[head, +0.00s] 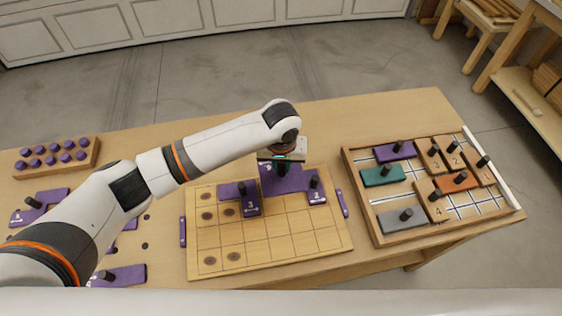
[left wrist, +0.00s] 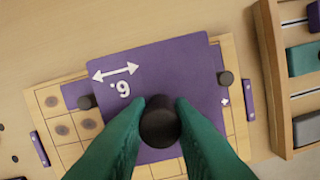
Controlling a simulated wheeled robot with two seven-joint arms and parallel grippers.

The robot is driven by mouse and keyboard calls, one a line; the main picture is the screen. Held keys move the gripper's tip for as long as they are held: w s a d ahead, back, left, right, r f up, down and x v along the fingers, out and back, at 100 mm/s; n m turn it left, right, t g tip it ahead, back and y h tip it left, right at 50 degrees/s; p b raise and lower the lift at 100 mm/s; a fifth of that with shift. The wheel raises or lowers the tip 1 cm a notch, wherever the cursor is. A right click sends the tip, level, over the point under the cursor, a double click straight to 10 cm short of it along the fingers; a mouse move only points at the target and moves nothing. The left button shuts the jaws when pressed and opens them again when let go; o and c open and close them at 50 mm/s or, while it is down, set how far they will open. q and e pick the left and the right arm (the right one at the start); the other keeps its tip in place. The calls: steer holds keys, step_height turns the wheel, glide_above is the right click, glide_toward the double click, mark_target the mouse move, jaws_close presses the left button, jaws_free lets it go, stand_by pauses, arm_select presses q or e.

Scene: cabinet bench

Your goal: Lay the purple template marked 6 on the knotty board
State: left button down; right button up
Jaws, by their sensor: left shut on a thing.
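The purple template marked 6 (left wrist: 180,70) is in my left gripper (left wrist: 160,118), which is shut on its black knob. In the head view the template (head: 285,182) is over the upper part of the knotty board (head: 275,245), below my left gripper (head: 283,160). It looks raised above the board in the left wrist view, but the gap is hard to judge. The board has a square grid and dark knots at its left. A purple template marked 3 (head: 250,206) and another purple template (head: 317,192) lie on it, partly overlapped in view by the held one. My right gripper is not in view.
Narrow purple strips stand at the board's left (head: 183,231) and right (head: 342,204). A wooden tray (head: 362,205) with coloured blocks is at the right. A peg rack (head: 58,157) and more purple templates (head: 125,276) are at the left. The board's lower cells are bare.

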mark_target(282, 180)
arm_select(q)
steer(key=shift+d+f+b, duration=0.1)
steer(key=shift+f+b, duration=0.25)
steer(key=shift+f, duration=0.35)
steer(key=shift+f+b, duration=1.25)
steer(key=shift+f, duration=2.2)
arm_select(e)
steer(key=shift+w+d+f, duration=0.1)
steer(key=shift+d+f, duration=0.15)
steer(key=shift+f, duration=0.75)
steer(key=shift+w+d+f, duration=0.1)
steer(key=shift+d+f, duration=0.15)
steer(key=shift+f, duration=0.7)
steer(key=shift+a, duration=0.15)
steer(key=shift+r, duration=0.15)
arm_select(q)
steer(key=shift+r+p, duration=0.1)
steer(key=shift+p, duration=0.35)
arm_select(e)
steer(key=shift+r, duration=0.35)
arm_select(q)
steer(key=shift+f+p, duration=0.2)
steer(key=shift+p, duration=0.1)
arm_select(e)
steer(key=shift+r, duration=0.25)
